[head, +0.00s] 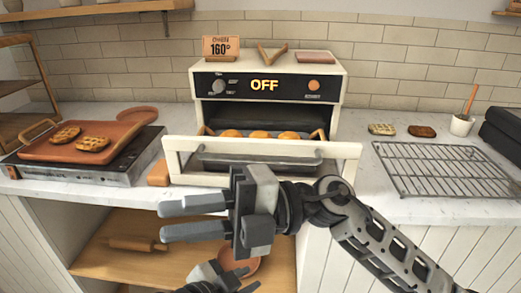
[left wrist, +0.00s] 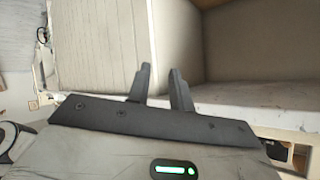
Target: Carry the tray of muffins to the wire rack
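The muffin tray (head: 318,134) sits inside the oven (head: 335,85), seen through the front opening. Several golden muffins (head: 260,135) show on it, and brown handles stand at its ends. The oven's front door (head: 345,160) is lowered, with a bar handle across it. The wire rack (head: 445,170) lies empty on the counter at the right. My right gripper (head: 180,217) is open and empty, pointing left in front of and below the door. My left gripper (head: 215,272) is low at the bottom edge, partly cut off. The left wrist view shows its fingers (left wrist: 160,88) apart with nothing between them.
A griddle (head: 60,148) with waffles stands on the left counter. Two baked pieces (head: 422,131) and a cup with a spoon (head: 461,125) stand behind the rack. A rolling pin (head: 130,244) and a brown bowl (head: 240,260) are on the lower shelf. The display reads OFF.

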